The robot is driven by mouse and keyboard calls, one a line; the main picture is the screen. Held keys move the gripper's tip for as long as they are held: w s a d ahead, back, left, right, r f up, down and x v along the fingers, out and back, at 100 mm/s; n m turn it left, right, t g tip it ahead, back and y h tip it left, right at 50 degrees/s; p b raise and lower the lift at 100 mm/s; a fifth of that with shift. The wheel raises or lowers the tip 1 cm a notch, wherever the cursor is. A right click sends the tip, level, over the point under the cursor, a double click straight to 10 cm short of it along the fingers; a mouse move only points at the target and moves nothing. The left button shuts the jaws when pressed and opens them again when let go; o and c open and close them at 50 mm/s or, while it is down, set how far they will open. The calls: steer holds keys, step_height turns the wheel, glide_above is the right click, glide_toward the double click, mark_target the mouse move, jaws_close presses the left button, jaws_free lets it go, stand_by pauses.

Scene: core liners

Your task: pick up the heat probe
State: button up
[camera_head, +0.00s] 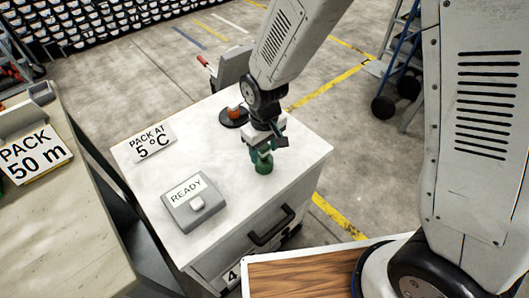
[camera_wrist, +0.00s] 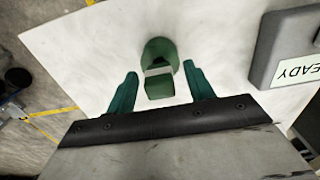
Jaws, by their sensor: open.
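A small green upright object (camera_head: 264,162), likely the heat probe, stands on the white cabinet top near its front right edge. In the wrist view the green object (camera_wrist: 160,88) shows a rounded end, a pale band and a squarish block. My gripper (camera_head: 264,143) points down at it from above. In the wrist view my gripper's green fingers (camera_wrist: 161,72) are spread on either side of it, with gaps visible on both sides. The jaws are open and hide part of the object in the head view.
The white cabinet top (camera_head: 225,170) also carries a grey READY box (camera_head: 192,203) with a pale button, a "PACK AT 5 °C" sign (camera_head: 152,142) and an orange item on a black round base (camera_head: 234,115). A bench (camera_head: 60,235) with a "PACK 50 m" sign stands at left.

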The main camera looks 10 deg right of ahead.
steer(key=shift+f, duration=0.35)
steer(key=c, duration=1.1)
steer(key=shift+r, duration=0.1)
